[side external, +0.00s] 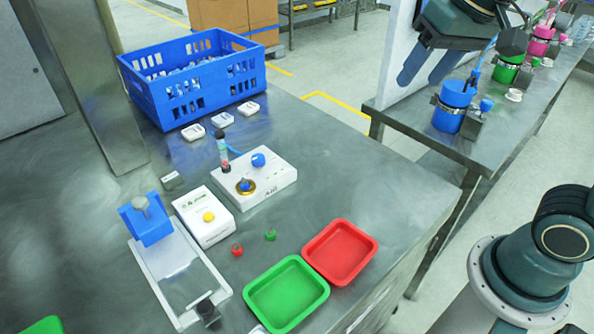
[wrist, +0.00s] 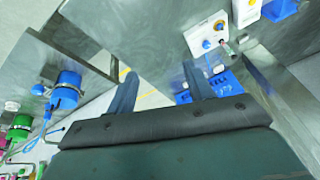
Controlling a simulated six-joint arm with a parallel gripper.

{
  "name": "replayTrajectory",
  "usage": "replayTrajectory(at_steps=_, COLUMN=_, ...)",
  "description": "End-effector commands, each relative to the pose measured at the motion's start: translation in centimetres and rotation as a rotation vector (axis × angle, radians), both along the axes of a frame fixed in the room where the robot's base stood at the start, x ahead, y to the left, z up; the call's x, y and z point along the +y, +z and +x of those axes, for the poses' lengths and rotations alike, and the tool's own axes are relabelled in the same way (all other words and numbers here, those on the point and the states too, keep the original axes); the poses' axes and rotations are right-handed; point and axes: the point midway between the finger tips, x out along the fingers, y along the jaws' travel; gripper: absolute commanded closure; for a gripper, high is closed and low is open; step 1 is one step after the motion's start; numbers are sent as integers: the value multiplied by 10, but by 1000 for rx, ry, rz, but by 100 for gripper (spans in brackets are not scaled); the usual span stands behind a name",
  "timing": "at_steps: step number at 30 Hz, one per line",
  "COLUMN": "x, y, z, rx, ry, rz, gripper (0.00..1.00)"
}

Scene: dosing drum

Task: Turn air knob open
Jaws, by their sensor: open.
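A white box with lettering like "Air" on its front (side external: 280,183) stands on the steel table. It carries a round blue knob (side external: 258,160) and a brass-coloured dial with a blue centre (side external: 245,186). In the wrist view the white box (wrist: 196,37) is near the top, with the blue knob (wrist: 206,44) facing me. A small clear vial with a dark top (side external: 222,148) stands at its back edge. My gripper (side external: 425,72) is open and empty, high above and to the right of the box, far from the knob. Its two fingers (wrist: 160,88) show spread apart in the wrist view.
A blue crate (side external: 200,78) stands behind the box, with small white trays before it. A white device with a yellow button (side external: 190,220), a green tray (side external: 283,296) and a red tray (side external: 352,246) are nearby. A second bench holds a blue canister (side external: 450,112), near my gripper.

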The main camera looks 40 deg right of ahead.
Motion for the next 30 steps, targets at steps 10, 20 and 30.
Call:
replayTrajectory(at_steps=10, x=21, y=9, z=80, rx=104, ry=-233, rz=86, gripper=48)
replayTrajectory(at_steps=20, x=47, y=-5, z=153, rx=197, ry=-466, rz=139, gripper=48)
replayTrajectory(at_steps=30, x=80, y=-42, z=220, rx=283, ry=-713, rz=166, gripper=48)
